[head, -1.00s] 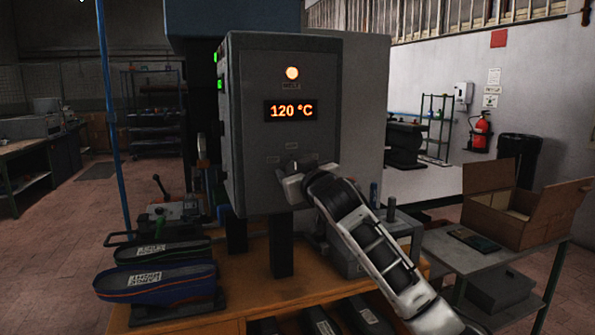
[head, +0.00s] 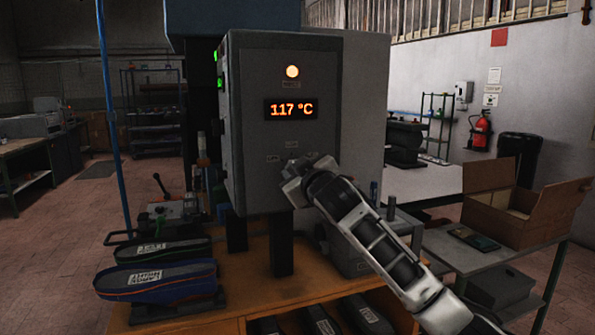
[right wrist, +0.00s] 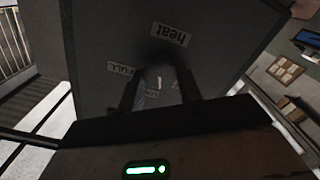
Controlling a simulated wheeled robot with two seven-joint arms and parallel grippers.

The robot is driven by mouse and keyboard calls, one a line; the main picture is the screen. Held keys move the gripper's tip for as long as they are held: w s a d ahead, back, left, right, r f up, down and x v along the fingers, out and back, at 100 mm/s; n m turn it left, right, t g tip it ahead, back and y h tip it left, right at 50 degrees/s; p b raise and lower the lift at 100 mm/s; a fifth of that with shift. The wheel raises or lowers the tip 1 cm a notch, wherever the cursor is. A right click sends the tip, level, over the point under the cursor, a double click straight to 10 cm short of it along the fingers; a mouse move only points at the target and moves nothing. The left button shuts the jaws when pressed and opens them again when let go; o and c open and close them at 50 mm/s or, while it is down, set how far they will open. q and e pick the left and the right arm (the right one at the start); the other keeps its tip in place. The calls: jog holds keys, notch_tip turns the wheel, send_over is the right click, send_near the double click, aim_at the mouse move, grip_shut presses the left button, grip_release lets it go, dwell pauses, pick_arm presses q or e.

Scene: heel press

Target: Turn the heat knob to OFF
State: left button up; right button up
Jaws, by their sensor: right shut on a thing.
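The heat knob (right wrist: 158,78) sits on the front of the grey control box (head: 240,130), under the display (head: 291,110) reading 117 °C. In the right wrist view it is dark and blurred between the fingers, with a small pale mark on it. My right gripper (right wrist: 160,88) is shut on the knob; in the head view the gripper (head: 291,172) hides most of it. A "heat" label (right wrist: 170,34) and a "FULL" label (right wrist: 122,68) show near the knob. Another label is partly hidden. I cannot tell which label the mark points to. My left gripper is not in view.
Shoe forms (head: 155,281) stand at the left on the wooden bench (head: 245,301). A side table with an open cardboard box (head: 520,205) is at the right. A blue pole (head: 108,110) rises at the left.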

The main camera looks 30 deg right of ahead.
jog(key=shift+f+n, duration=0.1)
jog(key=shift+n, duration=3.5)
jog(key=o, duration=1)
